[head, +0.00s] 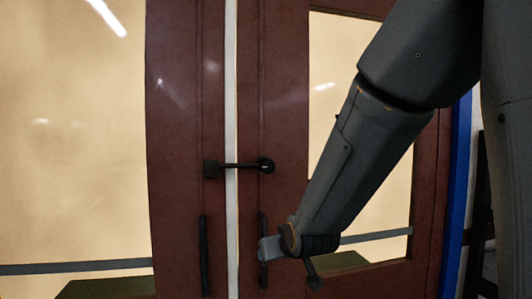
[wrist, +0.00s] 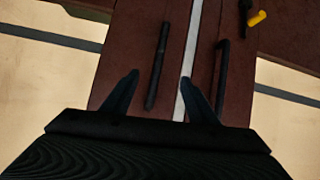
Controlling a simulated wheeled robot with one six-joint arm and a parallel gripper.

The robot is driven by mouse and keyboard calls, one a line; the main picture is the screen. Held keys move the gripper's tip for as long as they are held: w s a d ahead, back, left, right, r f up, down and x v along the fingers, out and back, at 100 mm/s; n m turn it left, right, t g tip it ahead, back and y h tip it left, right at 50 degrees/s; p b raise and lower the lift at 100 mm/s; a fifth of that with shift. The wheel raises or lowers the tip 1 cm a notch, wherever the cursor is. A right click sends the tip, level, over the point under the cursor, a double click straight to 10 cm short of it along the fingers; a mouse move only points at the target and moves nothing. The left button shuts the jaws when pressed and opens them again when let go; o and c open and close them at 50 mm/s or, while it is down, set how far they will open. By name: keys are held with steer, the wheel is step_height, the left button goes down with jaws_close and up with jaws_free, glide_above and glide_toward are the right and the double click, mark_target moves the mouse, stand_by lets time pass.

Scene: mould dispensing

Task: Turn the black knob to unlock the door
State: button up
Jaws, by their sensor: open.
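The black knob (head: 266,165) is the rounded end of a dark latch bar (head: 238,166) that crosses the pale gap between two door leaves, the left (head: 184,140) and the right (head: 284,140). The bar lies level, its left end on a black plate on the left leaf. In the head view, the end of my arm is below and right of the knob, apart from it. In the wrist view, my gripper (wrist: 160,76) is open and empty, its dark fingers spread before the doors. I cannot make out the knob clearly there.
Two long black pull handles, left (head: 204,255) and right (head: 263,250), hang on the leaves below the latch. The leaves hold large cream panes. A small yellow piece (wrist: 257,18) on something black shows at the wrist view's upper right; I cannot tell what it is.

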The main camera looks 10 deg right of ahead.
mark_target(269, 167)
steer(key=w+r+t+p, duration=0.2)
steer(key=w+r+t, duration=0.1)
steer(key=r, duration=0.7)
steer(key=w+r+t+p, duration=0.1)
steer(key=w+r+t, duration=0.15)
steer(key=r, duration=0.75)
steer(key=shift+t+h, duration=0.3)
steer(key=shift+t, duration=0.25)
steer(key=shift+w+d+r+p, duration=0.15)
steer(key=shift+w+p, duration=0.35)
steer(key=shift+w, duration=0.7)
steer(key=shift+w+d+r+p, duration=0.15)
steer(key=shift+w+p, duration=0.4)
steer(key=shift+w, duration=0.65)
steer(key=shift+w+d+p, duration=0.2)
steer(key=shift+w+p, duration=0.3)
steer(key=shift+w, duration=0.7)
